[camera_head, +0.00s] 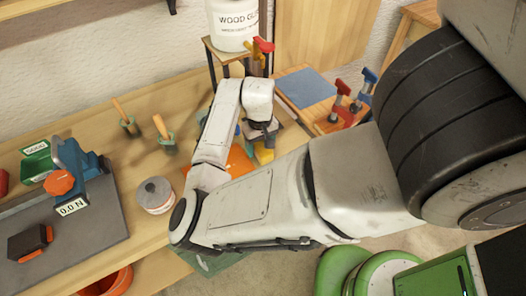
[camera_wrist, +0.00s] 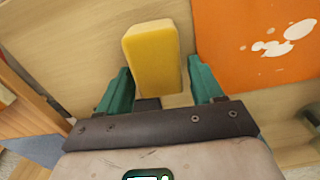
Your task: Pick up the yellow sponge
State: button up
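The yellow sponge (camera_head: 264,156) shows in the head view just below my gripper (camera_head: 262,137), partly hidden by it and my arm. In the wrist view the yellow sponge (camera_wrist: 152,58) is a block that reaches in between the two green fingers of my gripper (camera_wrist: 158,65). The fingers stand apart. A narrow gap shows between the sponge and the right finger; the left finger is very near or touching it, I cannot tell which.
An orange sheet with white spots (camera_wrist: 262,42) lies right of the sponge. A shelf stand with a glue bucket (camera_head: 232,22) is behind. Clamps (camera_head: 340,98) and a blue-topped board (camera_head: 306,87) are to the right. A can (camera_head: 156,195) stands left of my arm.

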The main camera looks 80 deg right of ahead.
jog(key=c, duration=0.8)
jog(key=shift+o, duration=0.2)
jog(key=shift+r, duration=0.1)
jog(key=shift+r, duration=0.6)
jog(key=s+a+r+b, duration=0.2)
jog(key=a+r, duration=0.9)
jog(key=a, duration=0.2)
jog(key=shift+s+a+r, duration=0.2)
jog(key=shift+a+r, duration=0.1)
jog(key=shift+a, duration=0.1)
